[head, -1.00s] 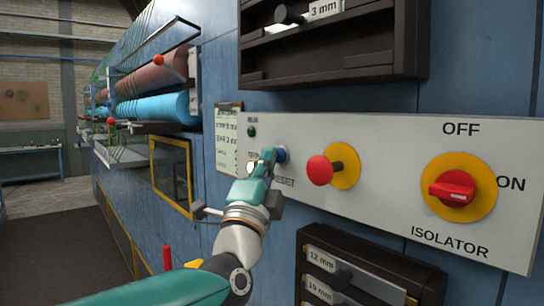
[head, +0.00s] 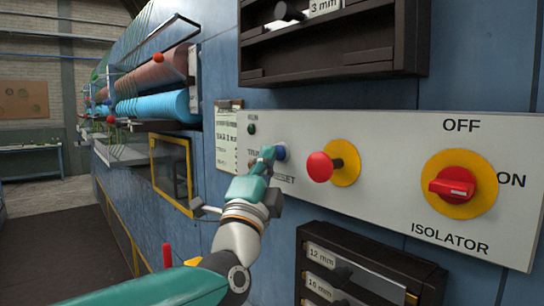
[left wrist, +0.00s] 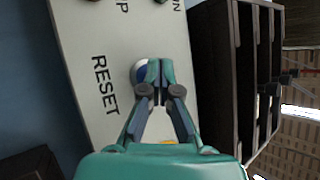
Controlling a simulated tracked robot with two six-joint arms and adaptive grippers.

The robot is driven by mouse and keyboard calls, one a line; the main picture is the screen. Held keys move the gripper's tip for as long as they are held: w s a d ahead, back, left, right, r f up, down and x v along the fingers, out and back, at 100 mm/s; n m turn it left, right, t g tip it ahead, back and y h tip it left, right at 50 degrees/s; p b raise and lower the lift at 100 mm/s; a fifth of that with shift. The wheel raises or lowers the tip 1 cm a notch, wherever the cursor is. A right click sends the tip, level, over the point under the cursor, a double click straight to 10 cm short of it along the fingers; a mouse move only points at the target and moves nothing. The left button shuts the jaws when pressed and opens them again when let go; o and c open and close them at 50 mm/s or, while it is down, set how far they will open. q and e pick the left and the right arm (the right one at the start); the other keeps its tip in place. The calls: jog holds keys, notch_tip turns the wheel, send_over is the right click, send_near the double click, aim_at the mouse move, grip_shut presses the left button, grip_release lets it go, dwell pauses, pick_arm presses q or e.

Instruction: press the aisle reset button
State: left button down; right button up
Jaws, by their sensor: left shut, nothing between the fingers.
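The blue reset button (head: 281,152) sits on the pale control panel (head: 390,146), above the partly covered word RESET. My left gripper (head: 267,154) is shut and empty, with its fingertips at the button. In the left wrist view the shut fingertips (left wrist: 153,72) overlap the blue button (left wrist: 140,74) and hide much of it. I cannot tell whether the tips touch it or how far in it is. RESET is readable beside it there. My right gripper is not in view.
A red mushroom button on a yellow disc (head: 345,163) and a red isolator switch (head: 454,188) are to the right. A dark rack (head: 335,55) is above, and a drawer unit (head: 370,262) is below. A paper sheet (head: 227,138) hangs on the left.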

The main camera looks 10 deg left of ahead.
pick_arm(q)
jog(key=shift+s+a, duration=0.35)
jog(key=shift+s, duration=0.1)
jog(key=s+a+b, duration=0.1)
jog(key=s, duration=0.1)
jog(key=s+a+b, duration=0.1)
jog(key=s+a, duration=0.1)
dwell(0.5)
dwell(0.5)
